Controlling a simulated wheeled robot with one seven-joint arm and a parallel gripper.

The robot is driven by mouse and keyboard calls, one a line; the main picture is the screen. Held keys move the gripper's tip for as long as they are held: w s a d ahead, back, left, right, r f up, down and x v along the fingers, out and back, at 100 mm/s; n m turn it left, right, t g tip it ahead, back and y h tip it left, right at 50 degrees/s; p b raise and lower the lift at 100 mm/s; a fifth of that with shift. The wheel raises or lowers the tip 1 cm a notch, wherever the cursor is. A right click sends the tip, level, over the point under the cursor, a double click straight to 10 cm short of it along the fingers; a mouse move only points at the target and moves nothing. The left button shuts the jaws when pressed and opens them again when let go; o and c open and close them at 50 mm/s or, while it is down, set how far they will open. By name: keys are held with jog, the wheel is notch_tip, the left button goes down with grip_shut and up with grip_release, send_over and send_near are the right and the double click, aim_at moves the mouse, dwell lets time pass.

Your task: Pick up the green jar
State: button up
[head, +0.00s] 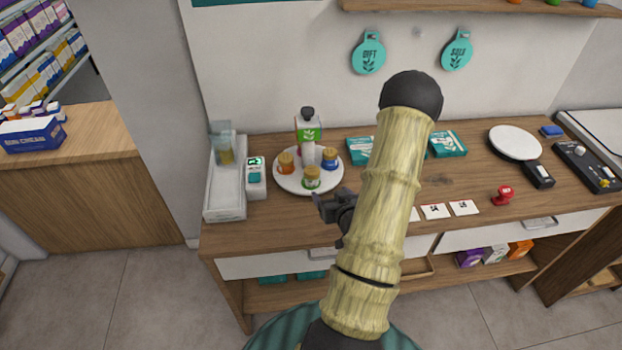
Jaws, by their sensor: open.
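The green jar (312,181) is small, with a green and white body and a yellowish cap. It stands upright at the front of a round white tray (282,184) on the wooden counter. My gripper (319,205) is just in front of the tray, slightly right of the jar in the head view. It is open and appears apart from the jar. The fingers are small and dark here, so their exact distance from the jar is hard to judge.
An orange jar (286,165), a blue jar (330,160) and a white column (309,152) stand on the tray. A white and green bottle (309,128) stands behind. A small device (256,178) and a long pale tray (226,194) are left. My arm hides the counter's middle.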

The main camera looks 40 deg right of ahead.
aim_at(314, 178)
jog(key=shift+w+d+f+b, duration=0.2)
jog(key=shift+w+f+b, duration=0.15)
jog(key=shift+b, duration=0.9)
jog(key=shift+w+d+f+b, duration=0.1)
jog(key=shift+w+b, duration=0.15)
jog(key=shift+b, duration=0.95)
jog(key=b, duration=0.4)
jog(key=shift+w+f+b, duration=0.1)
jog(key=shift+w+b, duration=0.2)
jog(key=shift+b, duration=0.05)
jog(key=p+x, duration=0.2)
jog(key=x, duration=0.7)
jog(key=shift+w, duration=0.35)
jog(key=shift+a+p+x, duration=0.15)
jog(key=shift+p+x, duration=0.35)
jog(key=shift+x, duration=0.85)
jog(key=shift+a+p+x, duration=0.1)
jog(key=shift+p+x, duration=0.35)
jog(key=shift+x, duration=0.85)
jog(key=shift+f, duration=0.15)
